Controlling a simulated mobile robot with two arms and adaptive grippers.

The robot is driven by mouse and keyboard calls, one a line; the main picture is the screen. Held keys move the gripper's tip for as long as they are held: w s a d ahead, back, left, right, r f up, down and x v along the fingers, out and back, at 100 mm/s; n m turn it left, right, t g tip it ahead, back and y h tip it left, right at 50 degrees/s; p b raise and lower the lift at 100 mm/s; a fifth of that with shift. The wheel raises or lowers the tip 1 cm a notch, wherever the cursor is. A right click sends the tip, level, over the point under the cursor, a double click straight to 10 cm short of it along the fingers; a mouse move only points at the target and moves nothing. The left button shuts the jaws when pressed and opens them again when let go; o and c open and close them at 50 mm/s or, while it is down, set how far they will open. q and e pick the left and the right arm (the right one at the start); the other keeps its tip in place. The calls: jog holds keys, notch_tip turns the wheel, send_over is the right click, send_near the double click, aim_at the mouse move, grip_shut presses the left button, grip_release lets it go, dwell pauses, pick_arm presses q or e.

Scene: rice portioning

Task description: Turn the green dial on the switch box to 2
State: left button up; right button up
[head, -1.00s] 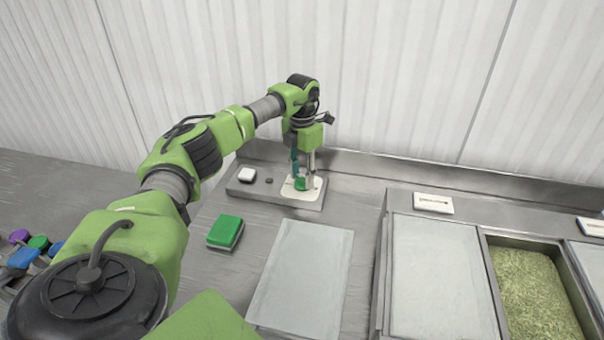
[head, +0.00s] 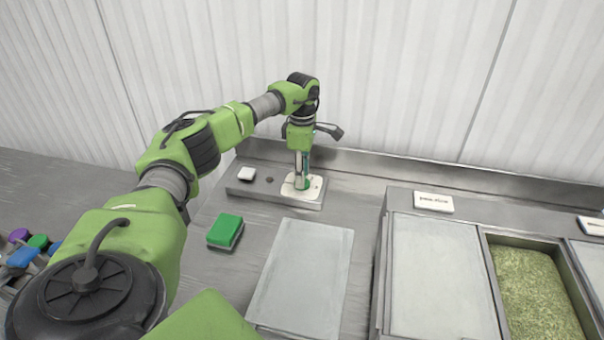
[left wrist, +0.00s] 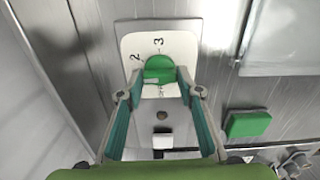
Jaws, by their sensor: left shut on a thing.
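The switch box (head: 245,191) is a low grey metal box against the back wall. The green dial (left wrist: 158,68) sits on its white plate (left wrist: 185,45), where the printed marks 2 and 3 show in the left wrist view. Marks nearer the gripper are mostly hidden. My left gripper (head: 302,180) points down over the plate. Its two fingers (left wrist: 160,80) are shut on the dial, one on each side. I cannot tell clearly which mark the dial points to. My right gripper is in neither view.
A white switch (head: 247,174) and a small dark knob (head: 270,180) are on the same box. A green sponge-like block (head: 225,231) and a pale board (head: 301,270) lie in front. A tray of green grains (head: 535,295) is at right.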

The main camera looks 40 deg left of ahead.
pick_arm(q)
jog(key=m, duration=0.6)
dwell(0.6)
jog(key=o, duration=1.1)
notch_tip(320, 180, up, 12)
dwell(0.4)
